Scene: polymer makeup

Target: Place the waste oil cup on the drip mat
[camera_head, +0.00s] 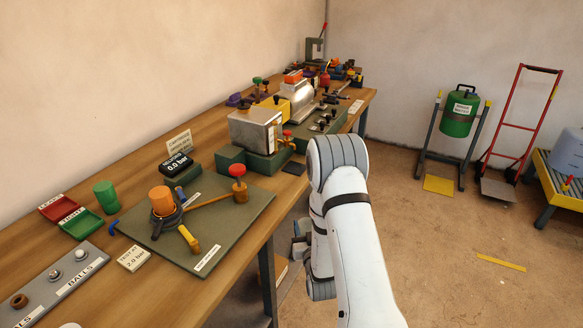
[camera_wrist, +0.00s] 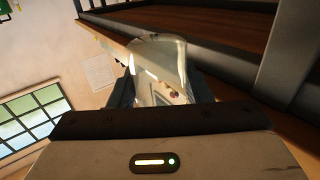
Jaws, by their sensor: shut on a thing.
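My gripper (camera_wrist: 160,92) is shut on a clear, see-through cup (camera_wrist: 157,60), which I take to be the waste oil cup; the dark fingers are on both its sides. The cup looks empty or nearly so, though glare makes this hard to tell. In the head view my gripper (camera_head: 299,241) is partly hidden by my arm, beside the bench's front edge and below its top, and the cup is not visible there. A small dark square (camera_head: 293,168) lies near the bench's front edge, before the silver box; it may be the drip mat.
The wooden bench (camera_head: 100,167) carries a green plate with an orange cylinder (camera_head: 162,201), a silver box (camera_head: 255,129) and several fittings. A bench shelf and leg are close to the cup in the wrist view. Open floor (camera_head: 450,250) lies right of my arm.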

